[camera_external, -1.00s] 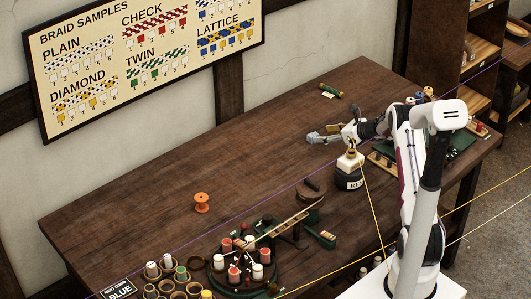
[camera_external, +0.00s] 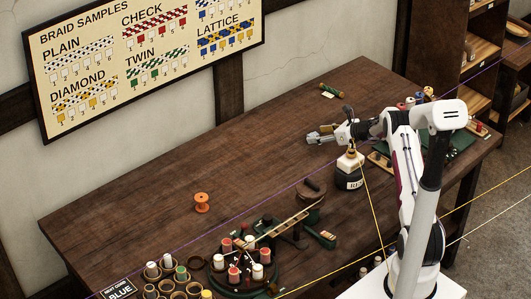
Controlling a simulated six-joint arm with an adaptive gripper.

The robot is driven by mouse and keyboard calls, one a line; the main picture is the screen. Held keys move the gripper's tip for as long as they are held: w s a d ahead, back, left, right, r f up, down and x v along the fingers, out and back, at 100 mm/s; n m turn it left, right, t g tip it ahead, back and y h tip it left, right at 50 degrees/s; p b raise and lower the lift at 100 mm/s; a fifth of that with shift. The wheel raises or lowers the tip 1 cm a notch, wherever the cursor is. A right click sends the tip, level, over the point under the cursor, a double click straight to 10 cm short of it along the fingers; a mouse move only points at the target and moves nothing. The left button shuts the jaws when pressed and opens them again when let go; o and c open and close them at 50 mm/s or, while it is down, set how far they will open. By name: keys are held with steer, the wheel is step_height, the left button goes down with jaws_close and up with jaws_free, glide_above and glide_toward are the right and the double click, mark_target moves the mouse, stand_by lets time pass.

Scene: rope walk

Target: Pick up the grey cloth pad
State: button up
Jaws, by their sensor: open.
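Whether anything lies between or under the fingers is too small to tell.
An orange spool (camera_external: 202,202) stands at the left. A braiding stand (camera_external: 243,277) with several bobbins is in front. The table's middle is clear.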

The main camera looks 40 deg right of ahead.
mark_target(315, 135)
steer(key=shift+x, duration=1.8)
steer(key=shift+d+f, duration=0.1)
steer(key=c, duration=1)
